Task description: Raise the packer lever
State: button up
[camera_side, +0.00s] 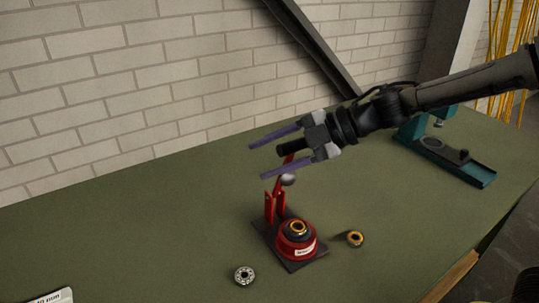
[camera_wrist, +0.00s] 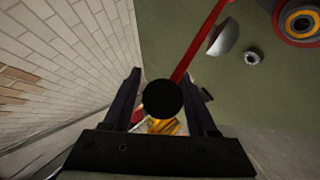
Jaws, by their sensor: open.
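The red packer (camera_side: 269,207) stands on a dark base plate (camera_side: 305,262) on the green table. Its red lever (camera_side: 288,159) slants up from the bracket to a black handle (camera_side: 291,149). My gripper (camera_side: 256,160) is open, with one finger on each side of the handle. A silver rounded part (camera_side: 288,180) hangs below the handle, partly hidden by a finger.
A red cup holder (camera_side: 296,246) with a brass-coloured ring part sits on the base plate. A loose bearing (camera_side: 244,275) and a brass-coloured ring (camera_side: 355,239) lie nearby. A teal tool (camera_side: 445,155) stands at the right. A brick wall (camera_side: 120,90) is behind the table.

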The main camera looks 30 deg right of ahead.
jog(key=shift+d+r, duration=0.1)
jog(key=v, duration=1.3)
jog(key=shift+s+d, duration=0.15)
jog(key=shift+s, duration=0.15)
jog(key=shift+r, duration=0.1)
jog(key=m+g+y, duration=0.2)
jog(key=g+y, duration=0.5)
jog(key=y, duration=0.1)
send_near(297, 145)
jog(key=a, duration=0.7)
jog(key=w+a, duration=0.1)
jog(key=a, duration=0.3)
jog(key=shift+a+f, duration=0.15)
jog(key=shift+f, duration=0.25)
